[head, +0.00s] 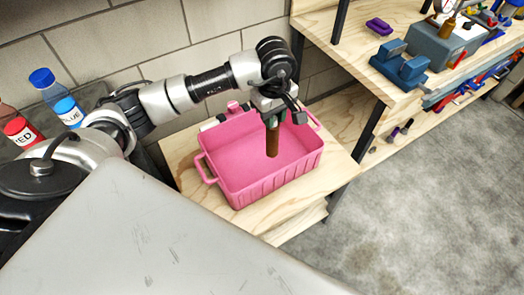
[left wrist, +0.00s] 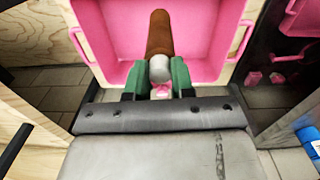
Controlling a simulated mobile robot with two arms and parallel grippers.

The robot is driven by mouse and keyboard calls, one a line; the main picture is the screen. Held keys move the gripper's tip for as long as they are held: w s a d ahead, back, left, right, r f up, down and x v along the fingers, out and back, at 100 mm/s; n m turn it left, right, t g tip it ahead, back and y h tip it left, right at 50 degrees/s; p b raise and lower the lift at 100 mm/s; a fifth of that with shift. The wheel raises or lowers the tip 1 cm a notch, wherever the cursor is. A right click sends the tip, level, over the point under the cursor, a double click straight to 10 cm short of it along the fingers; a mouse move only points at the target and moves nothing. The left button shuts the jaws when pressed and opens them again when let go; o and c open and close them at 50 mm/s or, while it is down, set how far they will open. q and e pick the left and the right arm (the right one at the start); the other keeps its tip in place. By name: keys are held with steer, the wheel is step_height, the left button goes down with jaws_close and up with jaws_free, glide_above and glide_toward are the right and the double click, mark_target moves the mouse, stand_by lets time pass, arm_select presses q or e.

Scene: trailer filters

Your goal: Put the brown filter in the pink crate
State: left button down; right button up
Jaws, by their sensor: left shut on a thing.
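The pink crate (head: 240,185) stands on a light wooden surface beside the block wall, and its inside shows in the left wrist view (left wrist: 120,62). The brown filter (head: 272,142) is a brown cylinder, held upright over the open crate in the head view. In the left wrist view the filter (left wrist: 159,38) has a pale rounded end near the fingers. My left gripper (head: 271,118) is shut on it, with green fingers on both sides of it in the left wrist view (left wrist: 159,82). I cannot tell whether the filter's lower end touches the crate floor. My right gripper is not in view.
A wooden workbench (head: 340,45) with blue and grey tools stands at the right. A blue-capped bottle (head: 57,95) and a red-labelled bottle (head: 20,130) stand at the left. The grey floor (head: 430,190) at the right is clear.

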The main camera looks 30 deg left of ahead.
mark_target(271, 147)
arm_select(q)
steer(key=f+n, duration=0.1)
steer(key=f, duration=0.2)
steer(key=w+f+b, duration=0.1)
steer(key=f, duration=0.3)
steer(key=a+f+n, duration=0.1)
steer(key=f, duration=0.2)
steer(key=shift+w+f+n, duration=0.15)
steer(key=shift+f+n, duration=0.15)
steer(key=shift+f, duration=2.15)
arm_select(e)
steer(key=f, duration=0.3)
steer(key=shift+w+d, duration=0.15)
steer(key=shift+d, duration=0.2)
arm_select(q)
steer(key=shift+b, duration=0.3)
steer(key=shift+f, duration=0.2)
steer(key=c, duration=1)
jaws_free()
steer(key=shift+r, duration=0.1)
steer(key=shift+o, duration=0.2)
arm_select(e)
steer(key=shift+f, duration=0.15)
